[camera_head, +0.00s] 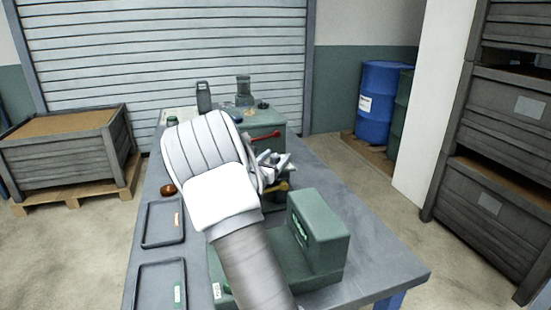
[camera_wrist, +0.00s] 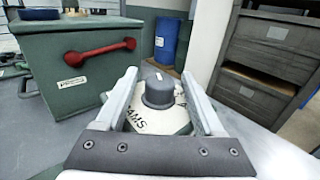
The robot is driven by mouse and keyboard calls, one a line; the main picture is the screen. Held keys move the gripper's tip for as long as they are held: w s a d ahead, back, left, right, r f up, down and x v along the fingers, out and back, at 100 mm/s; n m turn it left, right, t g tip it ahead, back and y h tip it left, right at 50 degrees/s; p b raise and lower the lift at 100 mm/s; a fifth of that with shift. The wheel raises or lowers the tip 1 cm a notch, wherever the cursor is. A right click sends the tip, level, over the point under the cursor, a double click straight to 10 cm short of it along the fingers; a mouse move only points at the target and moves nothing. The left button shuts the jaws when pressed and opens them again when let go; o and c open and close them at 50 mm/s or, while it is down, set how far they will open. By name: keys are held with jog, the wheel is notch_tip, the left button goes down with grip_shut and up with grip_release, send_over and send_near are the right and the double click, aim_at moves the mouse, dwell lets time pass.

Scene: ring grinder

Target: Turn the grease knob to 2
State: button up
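The dark grey round knob (camera_wrist: 158,92) stands on a pale dial plate (camera_wrist: 148,122) with black lettering ending in "AMS", in the middle of the wrist view. A small light mark shows near the knob's top, but the number it points to cannot be read. My gripper (camera_wrist: 159,74) is open, its two fingers on the left and right of the knob with a visible gap on each side. Whether the fingertips reach fully around the knob is unclear. In the head view my gripper (camera_head: 274,160) is over the bench machine, and my arm hides the knob.
A green box (camera_wrist: 85,65) with a red lever handle (camera_wrist: 100,54) stands close on the left. A green machine housing (camera_head: 318,235) stands at the bench's right front. Two shallow trays (camera_head: 143,223) lie on the grey bench (camera_head: 385,270) at left. A blue barrel (camera_head: 380,104) stands behind.

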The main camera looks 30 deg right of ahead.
grip_shut()
jog(key=shift+a+r+m+g+p, duration=0.1)
jog(key=shift+m+g+p, duration=0.2)
jog(key=shift+g+p, duration=0.15)
jog(key=shift+h+p, duration=0.35)
jog(key=shift+h, duration=0.05)
jog(key=m+g+p, duration=0.1)
jog(key=g, duration=0.1)
jog(key=m+g+h+p, duration=0.1)
jog(key=m+g, duration=0.1)
jog(key=shift+g+h+p, duration=0.25)
jog(key=shift+h+p, duration=0.05)
jog(key=shift+p, duration=0.05)
jog(key=shift+m+g+h+p, duration=0.15)
jog(key=shift+m+g+p, duration=0.1)
jog(key=shift+m+g, duration=1)
jog(key=shift+m+g+h+p, duration=0.2)
jog(key=shift+m+g, duration=0.55)
jog(key=shift+g, duration=0.9)
jog(key=shift+s+g, duration=0.1)
jog(key=shift+g, duration=0.2)
jog(key=shift+o, duration=0.3)
grip_release()
